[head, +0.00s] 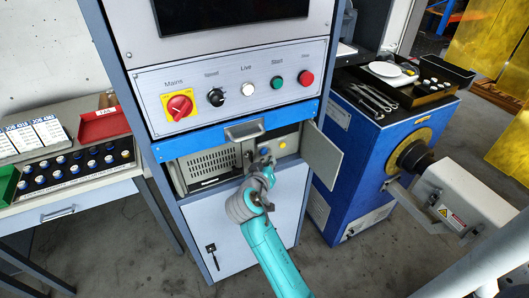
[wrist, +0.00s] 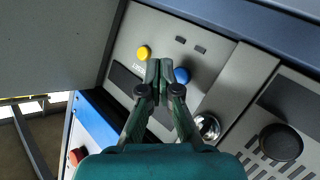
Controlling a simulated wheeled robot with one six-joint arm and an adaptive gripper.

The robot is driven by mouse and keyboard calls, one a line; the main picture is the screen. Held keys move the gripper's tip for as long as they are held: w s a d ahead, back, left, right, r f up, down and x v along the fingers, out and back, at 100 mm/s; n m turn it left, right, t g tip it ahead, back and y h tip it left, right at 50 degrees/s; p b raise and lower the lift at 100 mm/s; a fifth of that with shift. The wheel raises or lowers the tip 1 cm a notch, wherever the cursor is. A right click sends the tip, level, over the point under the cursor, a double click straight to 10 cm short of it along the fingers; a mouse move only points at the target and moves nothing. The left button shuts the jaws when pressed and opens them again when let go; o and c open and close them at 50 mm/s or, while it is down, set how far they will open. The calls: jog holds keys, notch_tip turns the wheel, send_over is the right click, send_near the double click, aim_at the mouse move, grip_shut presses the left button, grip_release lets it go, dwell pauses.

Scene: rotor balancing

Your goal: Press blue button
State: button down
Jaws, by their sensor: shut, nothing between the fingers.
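The blue button (wrist: 182,75) is a small round cap on a grey panel (wrist: 214,52). In the wrist view it shows just right of my gripper's fingertips (wrist: 161,68). My gripper is shut and empty, with its tips in front of the panel, between the blue button and a yellow button (wrist: 143,52). I cannot tell whether the tips touch the panel. In the head view my gripper (head: 262,163) reaches into the open compartment, and the blue button (head: 264,151) shows small near its tips. The yellow button (head: 283,145) is to the right.
An open door (head: 322,157) stands out right of the compartment. The upper panel has a red mains switch (head: 180,106) and other buttons. In the wrist view, a metal lock (wrist: 207,127) and a black knob (wrist: 280,145) are right of the fingers.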

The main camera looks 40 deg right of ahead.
jog(key=shift+s+a, duration=0.25)
jog(key=shift+s, duration=0.6)
jog(key=shift+s+a, duration=0.2)
jog(key=shift+s, duration=0.65)
jog(key=s+a+f+n+t+y, duration=0.3)
jog(key=s+a+f+y, duration=0.1)
jog(key=s+a+f, duration=0.4)
jog(key=s+a+f+n+t+y, duration=0.2)
jog(key=s+a+f+n+y, duration=0.25)
jog(key=s+a, duration=0.45)
jog(key=s+a+r+y, duration=0.1)
jog(key=s+r, duration=0.2)
jog(key=s, duration=0.4)
jog(key=s+a+r+t+y, duration=0.1)
jog(key=s+a+r, duration=0.1)
jog(key=s, duration=0.5)
jog(key=s+a+r+m+t+y, duration=0.1)
jog(key=s+a+r+y, duration=0.1)
jog(key=s+r, duration=0.3)
jog(key=shift+s+a, duration=0.25)
jog(key=shift+s, duration=0.75)
